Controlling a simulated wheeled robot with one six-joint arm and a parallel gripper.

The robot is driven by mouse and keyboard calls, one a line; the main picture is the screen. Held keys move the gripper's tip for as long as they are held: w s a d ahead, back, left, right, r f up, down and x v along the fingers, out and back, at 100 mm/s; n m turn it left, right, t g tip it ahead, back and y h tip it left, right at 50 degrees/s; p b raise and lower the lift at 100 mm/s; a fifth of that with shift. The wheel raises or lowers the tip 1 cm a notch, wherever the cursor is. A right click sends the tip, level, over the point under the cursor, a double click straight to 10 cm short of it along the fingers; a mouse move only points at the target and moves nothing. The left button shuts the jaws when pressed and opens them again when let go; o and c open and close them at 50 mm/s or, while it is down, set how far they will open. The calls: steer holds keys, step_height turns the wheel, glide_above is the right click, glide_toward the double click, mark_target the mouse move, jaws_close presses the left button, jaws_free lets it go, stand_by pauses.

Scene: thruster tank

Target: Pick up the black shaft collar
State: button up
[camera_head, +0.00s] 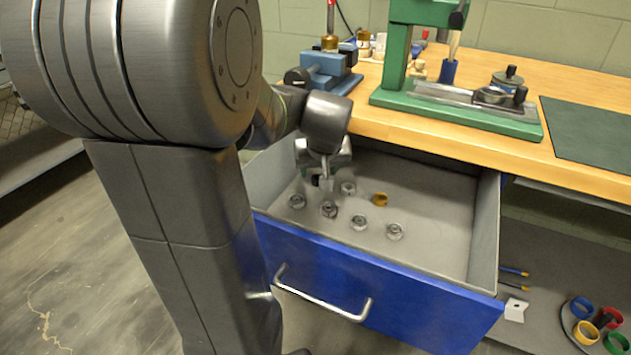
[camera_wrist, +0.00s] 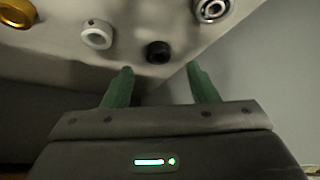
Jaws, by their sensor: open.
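The black shaft collar (camera_wrist: 158,51) lies on the drawer floor, just beyond and between my fingertips in the wrist view. In the head view a dark bit of it (camera_head: 316,181) shows beside my gripper and is mostly hidden by it. My gripper (camera_wrist: 160,77) is open and empty, its two green fingers apart and pointing toward the collar. In the head view my gripper (camera_head: 326,175) is down inside the open drawer, near its back left part.
The blue-fronted drawer (camera_head: 370,290) is pulled out below the wooden bench. Several silver collars (camera_head: 394,231) and a brass collar (camera_head: 379,199) lie near the black one. Drawer walls rise close by.

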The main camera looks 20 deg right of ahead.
mark_target(318, 175)
steer(key=b+x, duration=0.2)
steer(key=x, duration=0.2)
steer(key=shift+w+d+f, duration=0.1)
steer(key=shift+d+f, duration=0.05)
steer(key=shift+f, duration=0.15)
steer(key=shift+r, duration=0.1)
steer(key=c, duration=1.1)
steer(key=shift+r, duration=0.1)
